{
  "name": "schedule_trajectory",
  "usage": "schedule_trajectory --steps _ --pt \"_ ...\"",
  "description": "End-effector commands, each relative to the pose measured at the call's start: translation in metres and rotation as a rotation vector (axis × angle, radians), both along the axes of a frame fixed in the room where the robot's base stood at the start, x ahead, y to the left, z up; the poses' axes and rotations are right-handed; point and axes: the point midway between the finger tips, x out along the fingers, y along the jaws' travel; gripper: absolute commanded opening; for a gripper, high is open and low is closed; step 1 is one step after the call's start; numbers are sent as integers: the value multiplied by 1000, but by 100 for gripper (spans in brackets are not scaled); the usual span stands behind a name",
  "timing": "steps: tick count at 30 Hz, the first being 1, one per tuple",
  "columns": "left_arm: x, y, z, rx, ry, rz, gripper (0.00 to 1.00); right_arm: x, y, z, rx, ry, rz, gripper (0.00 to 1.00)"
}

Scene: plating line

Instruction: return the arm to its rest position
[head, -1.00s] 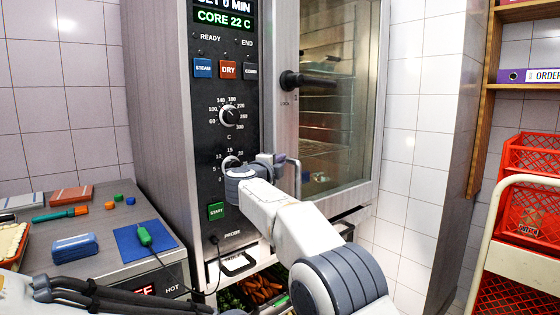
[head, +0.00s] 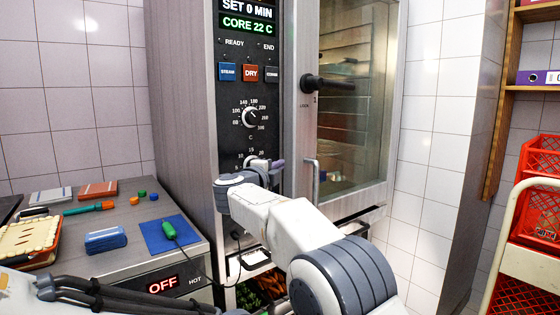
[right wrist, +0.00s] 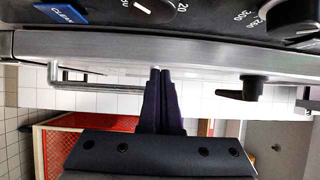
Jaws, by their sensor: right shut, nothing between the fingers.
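My right arm reaches from the lower right of the head view towards the front of the oven. Its gripper (head: 278,166) is small there, partly hidden by my wrist, beside the lower timer dial (head: 253,160). In the right wrist view the two dark fingers (right wrist: 162,72) are together at the middle, with nothing between them. Their tips overlap the metal edge under the control panel in that picture; I cannot tell whether they touch it. My left gripper is out of the frames; only part of my left arm shows at the lower left.
The oven (head: 180,120) stands close in front, with its black door handle (head: 328,84) sticking out. At left, a counter holds a blue mat (head: 160,247) with a green-handled probe (head: 170,231), a blue sponge-like block (head: 105,240) and small items. Red crates (head: 540,205) stand at right.

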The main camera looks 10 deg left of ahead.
Motion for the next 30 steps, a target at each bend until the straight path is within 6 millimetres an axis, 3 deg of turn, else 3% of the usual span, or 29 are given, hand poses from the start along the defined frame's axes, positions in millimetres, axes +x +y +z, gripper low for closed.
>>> schedule_trajectory --steps 5,11,14,17,20,23,27,30 --pt "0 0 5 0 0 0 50 2 -4 2 -26 -1 -2 0" --pt "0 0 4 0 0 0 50 18 -41 -3 -287 36 115 0" --pt "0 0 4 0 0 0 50 16 -66 -24 -486 112 228 0" --pt "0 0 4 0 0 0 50 2 -94 -62 -675 226 354 0" --pt "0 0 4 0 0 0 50 -30 -126 -112 -839 376 492 0" --pt "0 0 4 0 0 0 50 -76 -160 -164 -971 541 634 0" --pt "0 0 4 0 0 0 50 -151 -202 -227 -1089 759 817 0" --pt "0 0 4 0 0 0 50 -200 -225 -259 -1135 886 922 0"
